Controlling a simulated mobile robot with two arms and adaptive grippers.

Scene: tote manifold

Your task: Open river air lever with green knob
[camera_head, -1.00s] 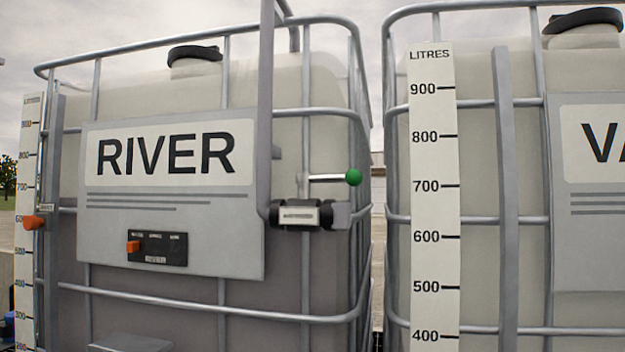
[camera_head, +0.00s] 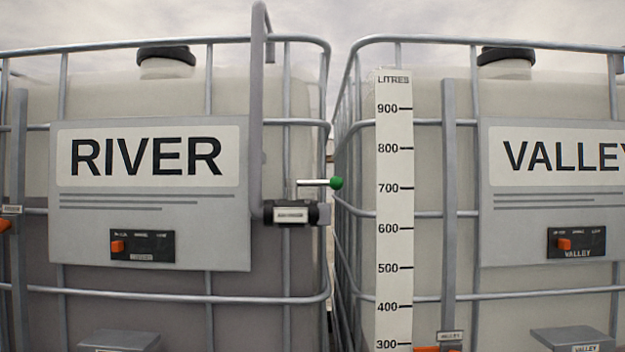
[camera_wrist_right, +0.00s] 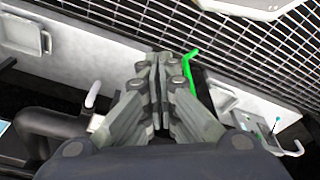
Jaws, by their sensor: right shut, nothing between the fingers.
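The river air lever (camera_head: 312,182) is a thin pale rod with a round green knob (camera_head: 336,183) at its right end, in the head view. It lies level above a black valve body (camera_head: 290,213) at the right edge of the RIVER tote (camera_head: 150,260). A grey pipe rises from the valve. My right gripper (camera_wrist_right: 160,60) shows in the right wrist view, its fingers together and empty. It is away from the lever, over a pale panel and dark mesh. My left gripper is in neither current view.
The VALLEY tote (camera_head: 545,240) stands to the right, with a litre scale (camera_head: 394,230) on its near left corner. A narrow gap separates the caged totes. A green bent strip (camera_wrist_right: 190,70) and a pale rack surface (camera_wrist_right: 65,60) lie close to my right gripper.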

